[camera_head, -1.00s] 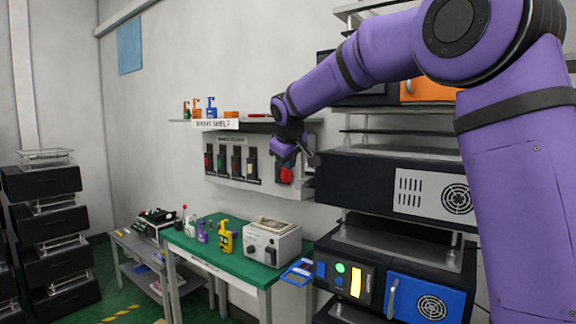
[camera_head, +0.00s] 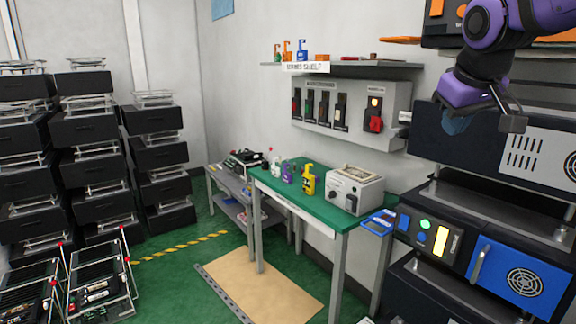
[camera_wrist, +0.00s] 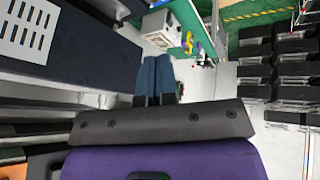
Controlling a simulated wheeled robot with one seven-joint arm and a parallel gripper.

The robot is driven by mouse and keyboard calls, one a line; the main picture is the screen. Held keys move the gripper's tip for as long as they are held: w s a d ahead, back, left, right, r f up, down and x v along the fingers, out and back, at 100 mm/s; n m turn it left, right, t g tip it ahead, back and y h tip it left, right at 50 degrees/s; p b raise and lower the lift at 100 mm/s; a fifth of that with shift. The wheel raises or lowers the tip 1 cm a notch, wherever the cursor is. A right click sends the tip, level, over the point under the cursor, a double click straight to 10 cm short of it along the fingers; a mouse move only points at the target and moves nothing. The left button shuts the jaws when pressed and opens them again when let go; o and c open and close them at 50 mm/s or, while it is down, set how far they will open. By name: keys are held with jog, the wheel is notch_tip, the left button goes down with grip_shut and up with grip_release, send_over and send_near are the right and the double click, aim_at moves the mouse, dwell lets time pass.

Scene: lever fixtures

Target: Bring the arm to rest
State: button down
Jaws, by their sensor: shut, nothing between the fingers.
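My purple arm reaches in from the upper right in the head view. My gripper (camera_head: 459,122) hangs in front of the dark rack unit with the grille, with its blue fingers pointing down. In the wrist view its two blue fingers (camera_wrist: 154,82) lie side by side, shut, with nothing between them. The wall panel (camera_head: 341,113) with several dark levers and a red switch (camera_head: 374,124) stands to the left of my gripper, clear of it.
A green-topped bench (camera_head: 278,188) carries a grey box device (camera_head: 353,190) and a yellow bottle (camera_head: 309,180). The equipment rack with a blue door (camera_head: 512,277) is close below my gripper. Black stacked units (camera_head: 88,130) stand at the left.

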jog(key=s+f+m, duration=0.1)
jog(key=s+f, duration=0.2)
jog(key=s, duration=0.4)
jog(key=s+f+m, duration=0.1)
jog(key=s+f, duration=0.2)
jog(key=s, duration=0.4)
jog(key=s+f+y, duration=0.1)
jog(key=s+f, duration=0.2)
jog(key=s, duration=0.3)
jog(key=shift+s+d+m+g, duration=0.35)
jog(key=shift+s+m+g, duration=0.05)
